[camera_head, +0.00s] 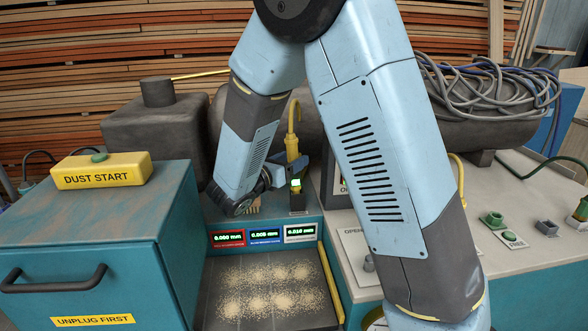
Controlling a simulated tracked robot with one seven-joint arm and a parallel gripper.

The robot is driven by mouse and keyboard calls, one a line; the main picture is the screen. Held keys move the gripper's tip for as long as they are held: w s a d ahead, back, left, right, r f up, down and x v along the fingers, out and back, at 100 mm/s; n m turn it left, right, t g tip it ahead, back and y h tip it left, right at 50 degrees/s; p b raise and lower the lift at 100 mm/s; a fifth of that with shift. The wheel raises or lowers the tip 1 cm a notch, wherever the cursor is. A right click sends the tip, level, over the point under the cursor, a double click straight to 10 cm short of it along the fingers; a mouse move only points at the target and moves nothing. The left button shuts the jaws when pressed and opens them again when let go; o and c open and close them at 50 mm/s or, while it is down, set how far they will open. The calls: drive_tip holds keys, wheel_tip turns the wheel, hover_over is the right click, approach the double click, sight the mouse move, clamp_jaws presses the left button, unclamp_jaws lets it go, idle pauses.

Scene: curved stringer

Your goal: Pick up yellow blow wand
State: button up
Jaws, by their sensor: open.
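The yellow blow wand (292,147) stands upright behind the panel of displays, with a thin hooked tube at its top. Its lower part is partly hidden by my gripper and a small dark holder (298,203). My gripper (294,168) is open, small in view and at the wand's lower body. The fingers are dark and partly hidden by my arm, so I cannot tell whether they touch the wand or sit on both sides of it.
A teal cabinet with a yellow DUST START box (101,171) stands at left. A dusty dark tray (270,290) lies in front, with a yellow bar (330,283) along its right edge. A grey bench (530,250) with green buttons is at right. Coiled cables (490,90) lie behind.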

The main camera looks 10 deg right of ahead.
drive_tip(key=shift+x, duration=1.25)
clamp_jaws()
